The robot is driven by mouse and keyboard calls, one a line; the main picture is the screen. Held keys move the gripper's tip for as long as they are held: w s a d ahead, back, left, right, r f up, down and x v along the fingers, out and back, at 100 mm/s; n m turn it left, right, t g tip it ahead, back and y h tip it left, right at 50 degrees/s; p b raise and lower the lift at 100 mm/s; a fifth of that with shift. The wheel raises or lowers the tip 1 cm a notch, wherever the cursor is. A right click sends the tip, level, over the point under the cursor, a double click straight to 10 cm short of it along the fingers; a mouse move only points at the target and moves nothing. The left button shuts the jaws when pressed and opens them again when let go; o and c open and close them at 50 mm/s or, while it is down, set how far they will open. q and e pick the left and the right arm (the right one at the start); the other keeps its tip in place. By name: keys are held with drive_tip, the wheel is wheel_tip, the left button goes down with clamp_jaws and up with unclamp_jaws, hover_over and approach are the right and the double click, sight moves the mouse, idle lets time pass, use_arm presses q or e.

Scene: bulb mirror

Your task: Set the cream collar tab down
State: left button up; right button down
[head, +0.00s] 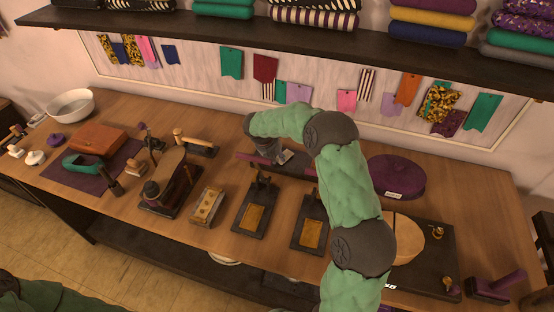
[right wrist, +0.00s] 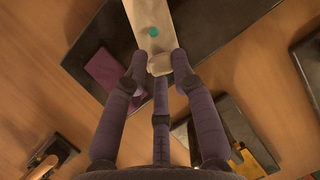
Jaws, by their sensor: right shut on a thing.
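The cream collar tab (right wrist: 152,22) is a pale flat strip with a teal dot. In the right wrist view its near end is between the purple fingertips of my right gripper (right wrist: 161,63), which is shut on it. The tab's far end runs out of the top of that view. It lies over a black board (right wrist: 215,25); I cannot tell whether it touches it. In the head view my right gripper (head: 272,147) is small and partly hidden by my arm, and the tab is hard to make out. My left gripper is out of view.
A purple piece (right wrist: 108,70) lies on the black board beside the tab. Two black stands with brass plates (head: 254,217) (head: 311,234) are in front. A purple beret (head: 397,177) sits right; a wooden block (head: 207,207) and a brown bag (head: 97,138) are left.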

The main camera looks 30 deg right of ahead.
drive_tip(key=shift+f, duration=0.25)
drive_tip(key=shift+f, duration=0.15)
drive_tip(key=c, duration=1.3)
unclamp_jaws()
drive_tip(key=p+v, duration=0.3)
drive_tip(key=v, duration=0.9)
